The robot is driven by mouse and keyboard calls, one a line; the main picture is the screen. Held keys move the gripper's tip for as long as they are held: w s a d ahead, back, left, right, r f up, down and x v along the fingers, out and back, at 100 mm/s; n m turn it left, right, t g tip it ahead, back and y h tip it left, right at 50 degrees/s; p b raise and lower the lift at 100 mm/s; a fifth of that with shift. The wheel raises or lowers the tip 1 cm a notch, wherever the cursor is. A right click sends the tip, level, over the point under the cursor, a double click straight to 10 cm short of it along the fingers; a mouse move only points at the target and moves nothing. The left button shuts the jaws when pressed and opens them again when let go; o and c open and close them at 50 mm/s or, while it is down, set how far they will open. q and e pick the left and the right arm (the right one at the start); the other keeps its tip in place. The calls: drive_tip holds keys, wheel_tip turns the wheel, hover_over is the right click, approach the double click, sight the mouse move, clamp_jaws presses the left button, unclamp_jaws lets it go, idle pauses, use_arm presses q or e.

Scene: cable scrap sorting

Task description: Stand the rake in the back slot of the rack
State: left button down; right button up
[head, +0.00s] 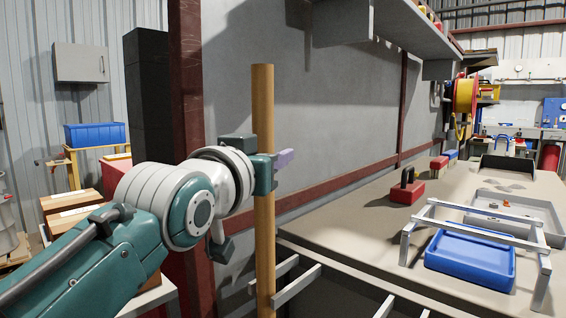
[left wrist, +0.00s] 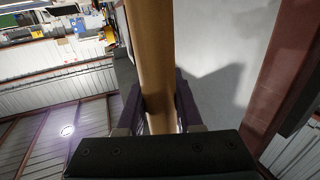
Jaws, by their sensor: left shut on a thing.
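The rake's wooden handle (head: 263,230) stands close to upright in the head view and runs out of the bottom of the picture. Its head is not in sight. My left gripper (head: 272,170) is shut on the handle in its upper part. The left wrist view also shows the handle (left wrist: 152,50) between the two dark fingers of the gripper (left wrist: 158,110). Pale metal bars of what looks like the rack (head: 297,287) show at the bottom, right beside the handle. I cannot tell whether the handle is inside a slot. My right gripper is not in view.
A workbench (head: 350,225) fills the right, with a blue tray (head: 468,262) under a metal frame (head: 490,237) and a red block with a black handle (head: 406,190). A grey wall panel (head: 290,90) and a dark red post (head: 188,80) stand behind the handle.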

use_arm(q)
drive_tip(key=shift+w+d+r+b, duration=0.2)
drive_tip(key=shift+w+d+b, duration=0.75)
drive_tip(key=shift+w+b, duration=0.25)
idle(0.4)
drive_tip(key=shift+f, duration=0.25)
idle(0.6)
idle(0.4)
drive_tip(key=c, duration=0.6)
unclamp_jaws()
drive_tip(key=shift+c, duration=0.2)
drive_tip(key=shift+o, duration=1.4)
drive_tip(key=shift+f, duration=0.4)
drive_tip(key=o, duration=0.4)
drive_tip(key=shift+r, duration=0.15)
drive_tip(key=shift+c, duration=0.2)
